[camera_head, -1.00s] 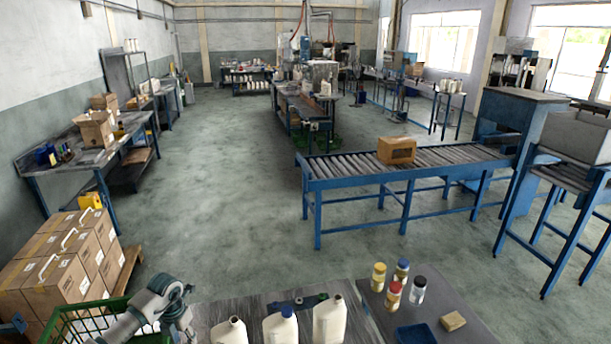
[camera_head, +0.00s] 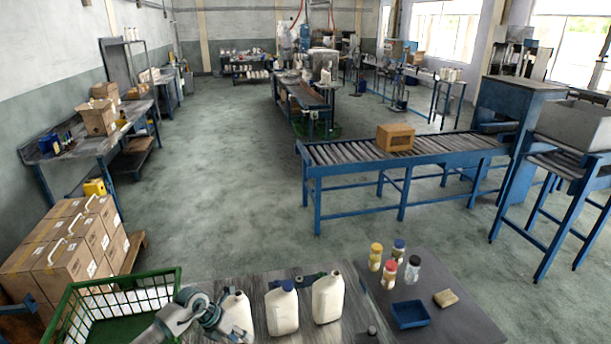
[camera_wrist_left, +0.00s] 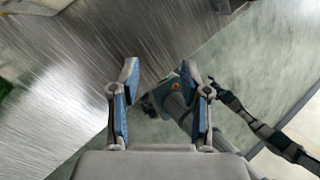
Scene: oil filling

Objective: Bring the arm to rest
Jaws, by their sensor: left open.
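My left arm comes in at the bottom left of the head view. My left gripper (camera_head: 217,320) is beside the leftmost white bottle (camera_head: 237,312) and covers part of it; I cannot tell whether they touch. In the left wrist view, the two fingers of my left gripper (camera_wrist_left: 160,82) stand apart with nothing held between them. Beyond them are the brushed metal table top (camera_wrist_left: 75,75) and part of my own body. My right gripper is not visible.
A white bottle with a blue cap (camera_head: 282,312) and another white bottle (camera_head: 328,300) stand on the table. A green basket (camera_head: 72,310) is at left. Small jars (camera_head: 389,271), a blue tray (camera_head: 410,314) and a tan block (camera_head: 445,298) are at right.

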